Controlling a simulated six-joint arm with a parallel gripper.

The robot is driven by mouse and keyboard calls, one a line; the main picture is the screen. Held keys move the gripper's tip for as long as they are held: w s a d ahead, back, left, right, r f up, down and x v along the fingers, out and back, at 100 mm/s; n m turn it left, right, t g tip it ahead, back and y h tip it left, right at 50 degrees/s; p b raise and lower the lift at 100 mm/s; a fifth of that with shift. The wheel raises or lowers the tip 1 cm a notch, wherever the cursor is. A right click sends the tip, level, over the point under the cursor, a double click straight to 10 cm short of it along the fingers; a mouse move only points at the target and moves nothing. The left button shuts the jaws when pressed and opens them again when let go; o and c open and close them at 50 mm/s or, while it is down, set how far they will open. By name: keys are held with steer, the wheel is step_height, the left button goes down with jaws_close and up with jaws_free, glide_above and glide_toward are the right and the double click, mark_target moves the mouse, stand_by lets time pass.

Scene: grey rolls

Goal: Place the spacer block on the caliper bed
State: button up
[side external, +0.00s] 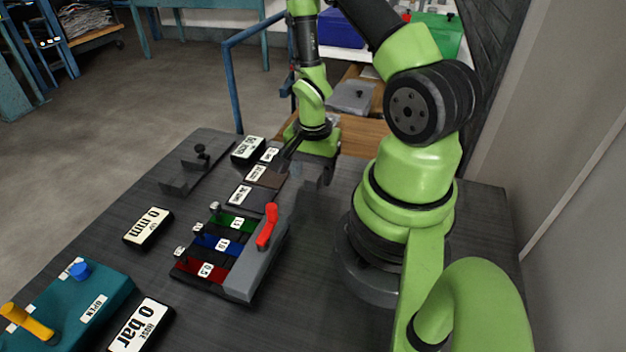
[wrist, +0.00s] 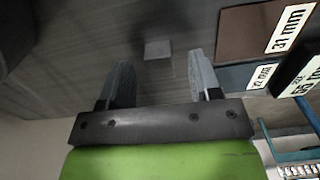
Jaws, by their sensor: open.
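A small light-grey square (wrist: 157,49), which looks like the spacer block, shows on the dark table in the wrist view, just beyond and between my fingertips. I cannot make it out in the side view, where my gripper is in the way. My gripper (side external: 312,174) is low over the table beside the labelled pads, fingers pointing down. In the wrist view my gripper (wrist: 158,64) has its two fingers wide apart with nothing held. A dark grey slide with upright jaws and a black knob, probably the caliper bed (side external: 185,177), lies at the table's far left.
Brown and dark labelled pads (side external: 272,179) lie left of my gripper; a brown pad (wrist: 246,34) shows in the wrist view. A black display box (side external: 248,149) stands behind. A slotted block with a red lever (side external: 267,226), a "0 mm" display (side external: 148,228) and a teal valve box (side external: 75,305) are nearer.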

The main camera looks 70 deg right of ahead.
steer(key=shift+f, duration=0.8)
jaws_close()
steer(key=shift+r, duration=0.15)
